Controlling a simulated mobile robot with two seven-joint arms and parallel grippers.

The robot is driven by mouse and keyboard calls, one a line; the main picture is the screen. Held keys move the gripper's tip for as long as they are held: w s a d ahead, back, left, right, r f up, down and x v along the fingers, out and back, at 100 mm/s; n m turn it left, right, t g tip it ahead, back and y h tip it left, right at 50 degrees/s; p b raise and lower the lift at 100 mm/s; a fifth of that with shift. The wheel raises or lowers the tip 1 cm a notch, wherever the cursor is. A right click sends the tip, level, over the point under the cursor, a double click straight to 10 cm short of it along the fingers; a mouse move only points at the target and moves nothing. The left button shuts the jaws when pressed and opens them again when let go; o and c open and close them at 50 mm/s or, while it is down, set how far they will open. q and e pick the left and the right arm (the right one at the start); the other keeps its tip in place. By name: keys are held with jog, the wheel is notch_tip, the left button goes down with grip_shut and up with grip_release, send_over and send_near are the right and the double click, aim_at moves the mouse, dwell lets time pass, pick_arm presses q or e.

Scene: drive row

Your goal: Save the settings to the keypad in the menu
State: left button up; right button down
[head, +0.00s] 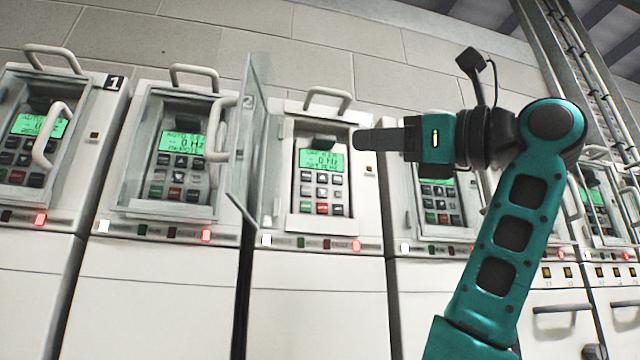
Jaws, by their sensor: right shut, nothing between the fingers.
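The keypad (321,180) sits in the recess of the middle cabinet, with a lit green display above grey, red and green buttons. The display shows a line like "0 Hz"; its other lines are too small to read surely. The cabinet's clear door (246,150) stands swung open to the left. My right gripper (362,140) comes in from the right, with its shut fingers pointing left. In the picture its tips lie just right of and above the display. I cannot tell how far in front of the panel they are. My left gripper is not in view.
Similar cabinets stand on both sides, including one labelled 1 (115,82), with covers over their keypads. The middle cabinet has a handle (328,98) on top. A lit white lamp (266,240) and red lamp (356,245) show below its keypad. My right arm hides part of the right-hand cabinets.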

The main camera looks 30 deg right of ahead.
aim_at(337, 180)
jog(key=shift+s+r, duration=0.1)
dwell(0.3)
jog(key=shift+w+d+p, duration=0.35)
jog(key=shift+w+p, duration=0.2)
jog(key=shift+w, duration=0.9)
jog(key=shift+w+d+p, duration=0.35)
jog(key=shift+w+p, duration=0.2)
jog(key=shift+w, duration=0.85)
jog(key=shift+w+d+p, duration=0.35)
jog(key=shift+w+p, duration=0.2)
jog(key=shift+w, duration=0.9)
jog(key=shift+w, duration=0.15)
jog(key=shift+w+d, duration=0.1)
jog(key=shift+w, duration=0.2)
